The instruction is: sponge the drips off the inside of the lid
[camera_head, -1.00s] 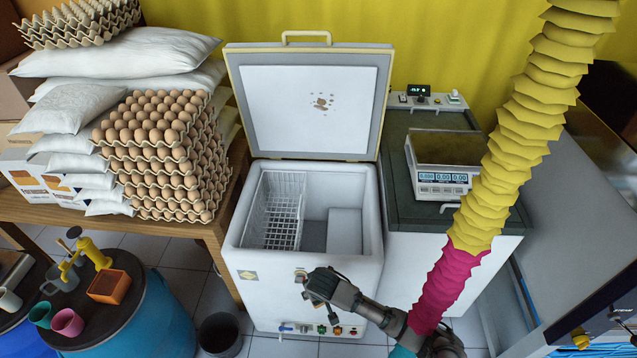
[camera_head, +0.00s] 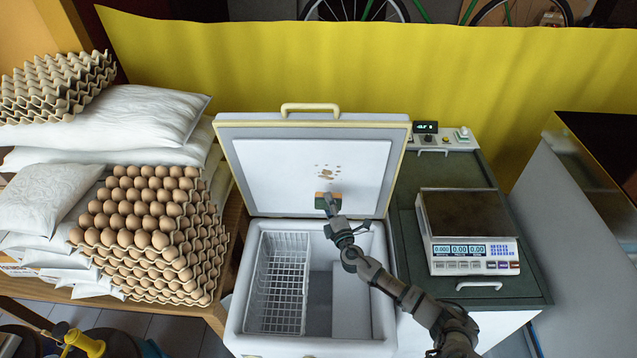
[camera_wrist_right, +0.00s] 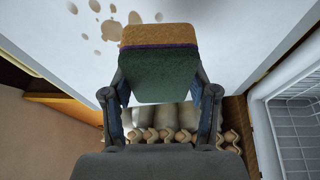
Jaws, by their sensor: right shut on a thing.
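The freezer lid (camera_head: 250,165) stands open, its white inner panel facing me. Brown drips (camera_head: 326,174) mark the middle of that panel; they also show in the right wrist view (camera_wrist_right: 110,29). My right gripper (camera_head: 333,212) is shut on a sponge (camera_head: 322,200), just below the drips. In the right wrist view the sponge (camera_wrist_right: 160,75) has an orange-yellow layer and a dark green layer, held between both fingers. Its orange end is at the panel beside the drips and covers part of them; I cannot tell if it touches. My left gripper is not in view.
The open freezer (camera_head: 240,325) lies below the lid, with a white wire basket (camera_head: 282,290) inside on the left. A scale (camera_head: 468,228) stands on the dark-topped cabinet at the right. Stacked egg trays (camera_head: 150,230) and white sacks (camera_head: 125,120) crowd the left side.

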